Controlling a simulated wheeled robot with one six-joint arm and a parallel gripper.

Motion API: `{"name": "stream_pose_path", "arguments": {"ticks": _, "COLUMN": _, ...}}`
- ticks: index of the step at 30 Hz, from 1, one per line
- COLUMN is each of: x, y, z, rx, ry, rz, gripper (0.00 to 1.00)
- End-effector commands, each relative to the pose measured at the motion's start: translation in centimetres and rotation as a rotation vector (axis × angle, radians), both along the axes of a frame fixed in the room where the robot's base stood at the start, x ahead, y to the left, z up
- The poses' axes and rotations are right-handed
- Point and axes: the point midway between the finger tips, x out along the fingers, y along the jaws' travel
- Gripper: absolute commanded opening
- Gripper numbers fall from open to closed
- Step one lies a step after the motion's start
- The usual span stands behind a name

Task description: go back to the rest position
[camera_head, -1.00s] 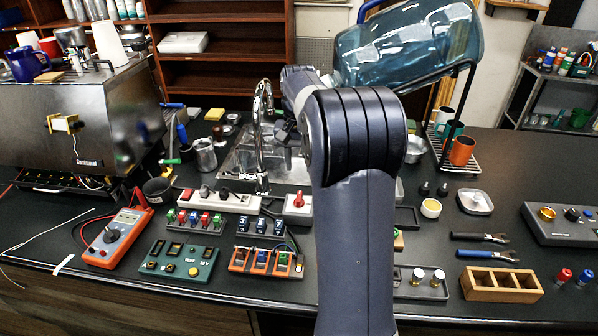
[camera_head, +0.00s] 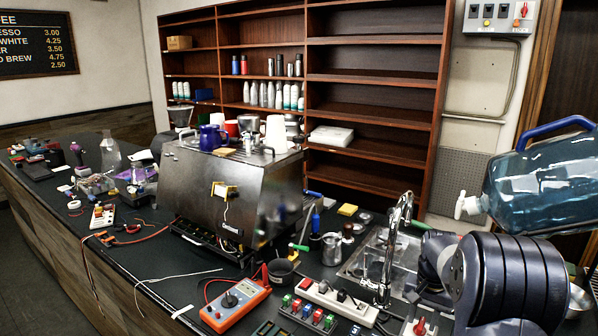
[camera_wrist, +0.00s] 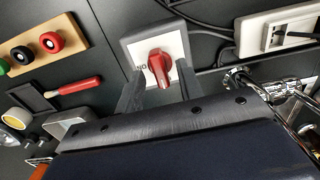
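In the wrist view my gripper (camera_wrist: 160,84) is open, its two dark fingers apart. A red rotary knob (camera_wrist: 159,67) on a grey-and-white switch box (camera_wrist: 136,46) shows between and beyond the fingers. Whether the fingers touch the box cannot be told. In the head view my arm fills the lower right corner, and its bulky joint hides most of the gripper. The red knob (camera_head: 420,326) shows at the bottom edge there, just below my arm.
A chrome tap (camera_head: 392,250) and sink stand close left of my arm. A large blue water bottle (camera_head: 540,185) hangs over it at right. The steel espresso machine (camera_head: 225,195), orange multimeter (camera_head: 236,304) and white power strip (camera_head: 340,300) crowd the counter. A socket strip (camera_wrist: 285,30) is nearby.

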Motion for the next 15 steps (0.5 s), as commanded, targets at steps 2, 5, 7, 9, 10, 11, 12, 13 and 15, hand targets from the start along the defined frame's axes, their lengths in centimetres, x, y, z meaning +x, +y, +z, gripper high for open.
{"name": "stream_pose_path", "arguments": {"ticks": 2, "x": -0.07, "y": 0.02, "z": -0.94, "rx": 0.001, "ry": 0.003, "rz": 0.000, "gripper": 0.35}}
{"name": "stream_pose_path", "arguments": {"ticks": 5, "x": -0.02, "y": 0.00, "z": -1.00, "rx": 0.000, "ry": 0.000, "rz": -0.026, "gripper": 0.35}}
{"name": "stream_pose_path", "arguments": {"ticks": 7, "x": -0.02, "y": 0.00, "z": -1.00, "rx": 0.000, "ry": 0.000, "rz": -0.038, "gripper": 0.35}}
{"name": "stream_pose_path", "arguments": {"ticks": 9, "x": -0.02, "y": 0.00, "z": -0.99, "rx": 0.000, "ry": 0.000, "rz": -0.044, "gripper": 0.35}}
{"name": "stream_pose_path", "arguments": {"ticks": 10, "x": -0.02, "y": 0.00, "z": -0.99, "rx": 0.000, "ry": 0.000, "rz": -0.046, "gripper": 0.35}}
{"name": "stream_pose_path", "arguments": {"ticks": 11, "x": -0.02, "y": 0.00, "z": -0.98, "rx": 0.000, "ry": 0.000, "rz": -0.046, "gripper": 0.35}}
{"name": "stream_pose_path", "arguments": {"ticks": 12, "x": -0.02, "y": 0.00, "z": -0.98, "rx": 0.000, "ry": 0.000, "rz": -0.047, "gripper": 0.35}}
{"name": "stream_pose_path", "arguments": {"ticks": 13, "x": -0.02, "y": 0.00, "z": -0.97, "rx": 0.000, "ry": 0.000, "rz": -0.046, "gripper": 0.35}}
{"name": "stream_pose_path", "arguments": {"ticks": 15, "x": -0.01, "y": 0.00, "z": -0.97, "rx": 0.000, "ry": 0.000, "rz": -0.046, "gripper": 0.35}}
